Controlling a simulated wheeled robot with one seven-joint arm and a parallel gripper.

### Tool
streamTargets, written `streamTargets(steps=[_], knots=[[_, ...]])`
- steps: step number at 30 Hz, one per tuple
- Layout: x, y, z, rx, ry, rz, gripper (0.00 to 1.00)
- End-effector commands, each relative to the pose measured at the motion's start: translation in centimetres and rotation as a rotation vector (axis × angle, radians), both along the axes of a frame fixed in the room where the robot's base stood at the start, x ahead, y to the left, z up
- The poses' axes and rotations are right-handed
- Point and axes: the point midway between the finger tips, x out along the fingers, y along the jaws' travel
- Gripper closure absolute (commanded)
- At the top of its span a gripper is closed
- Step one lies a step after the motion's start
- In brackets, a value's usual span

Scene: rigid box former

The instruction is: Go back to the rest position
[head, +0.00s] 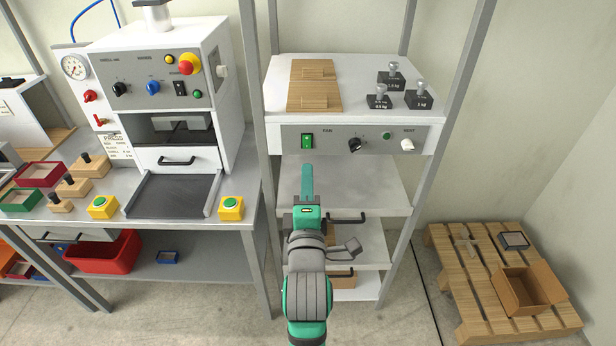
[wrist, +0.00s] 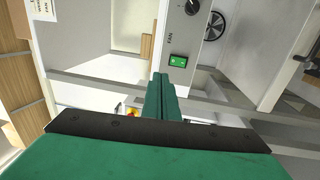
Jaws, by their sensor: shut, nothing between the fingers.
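My gripper (head: 307,183) is green and points away from me in the head view, in front of the rack's open shelf, below the panel with the green rocker switch. Its fingers are together with nothing between them. In the wrist view the closed fingers (wrist: 161,98) show at the middle, below the green switch (wrist: 178,61). In the head view this green switch (head: 307,141) sits at the left end of the fan panel (head: 330,138), with a black knob (head: 355,145) to its right. No contact between the gripper and the panel is visible.
The metal rack (head: 275,105) surrounds the shelves, with upright posts on both sides of my arm. Weights (head: 418,99) and wooden boards (head: 314,97) lie on its top. A press (head: 160,85) stands on the left bench. A pallet (head: 455,270) with an open carton (head: 525,290) lies right.

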Motion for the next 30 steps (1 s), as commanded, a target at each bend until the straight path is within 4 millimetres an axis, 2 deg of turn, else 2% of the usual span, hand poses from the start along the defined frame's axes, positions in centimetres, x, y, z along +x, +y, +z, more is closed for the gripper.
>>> streamTargets(steps=[7,11,14,20,24,30], knots=[[0.0,0.0,-0.2,0.004,0.001,0.000,1.00],[-0.6,0.0,-2.0,0.047,0.017,0.005,1.00],[-1.8,-0.1,-4.8,0.120,0.036,0.011,1.00],[-5.3,-0.2,-11.0,0.314,0.082,0.021,1.00],[-8.2,-0.2,-14.9,0.449,0.112,0.024,1.00],[-13.0,-0.3,-19.7,0.640,0.152,0.021,1.00]])
